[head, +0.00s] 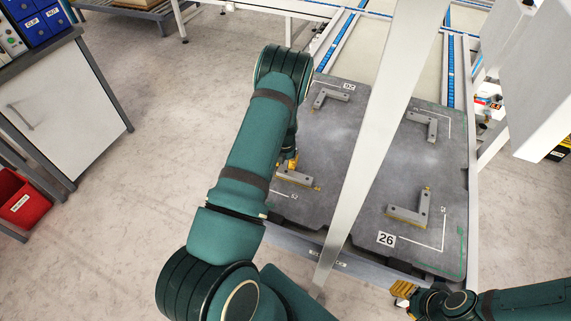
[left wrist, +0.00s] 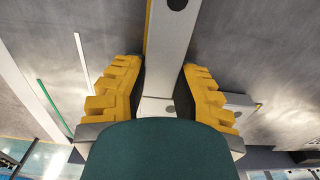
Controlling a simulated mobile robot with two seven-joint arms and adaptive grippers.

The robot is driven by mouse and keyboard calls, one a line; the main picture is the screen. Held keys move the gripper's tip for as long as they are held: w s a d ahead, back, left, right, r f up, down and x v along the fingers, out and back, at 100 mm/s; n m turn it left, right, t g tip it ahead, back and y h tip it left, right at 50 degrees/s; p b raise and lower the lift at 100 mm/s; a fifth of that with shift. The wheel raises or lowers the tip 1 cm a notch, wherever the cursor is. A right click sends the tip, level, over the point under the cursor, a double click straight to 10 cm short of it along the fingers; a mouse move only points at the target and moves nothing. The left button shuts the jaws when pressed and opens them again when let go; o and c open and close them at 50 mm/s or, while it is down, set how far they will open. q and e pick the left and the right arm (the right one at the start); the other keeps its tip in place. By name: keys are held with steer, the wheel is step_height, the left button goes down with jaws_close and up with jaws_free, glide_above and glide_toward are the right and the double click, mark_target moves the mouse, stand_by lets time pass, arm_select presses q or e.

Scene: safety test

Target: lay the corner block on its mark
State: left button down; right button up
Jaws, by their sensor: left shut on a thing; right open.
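A grey L-shaped corner block (head: 296,177) with a yellow end is at the lower left of the dark plate (head: 345,140), beside white corner lines (head: 281,193). My left gripper (head: 290,162), mostly hidden by its arm, is shut on this block. In the left wrist view, its yellow fingers (left wrist: 160,95) stand on both sides of the grey block (left wrist: 166,45). I cannot tell whether the block touches the plate. My right gripper (head: 402,291) is open and empty at the plate's front edge.
Other corner blocks lie at the upper left (head: 329,96), upper right (head: 423,124) and lower right (head: 408,212), near white lines. A number plate (head: 386,239) reads 26. A pale beam (head: 375,140) crosses the view and hides part of the plate. The plate's middle is bare.

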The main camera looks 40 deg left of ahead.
arm_select(q)
steer(key=shift+f, duration=0.1)
steer(key=c, duration=0.8)
jaws_free()
steer(key=shift+c, duration=0.2)
steer(key=shift+r, duration=0.2)
step_height(320, 180, up, 12)
steer(key=p, duration=0.2)
steer(key=shift+p, duration=0.35)
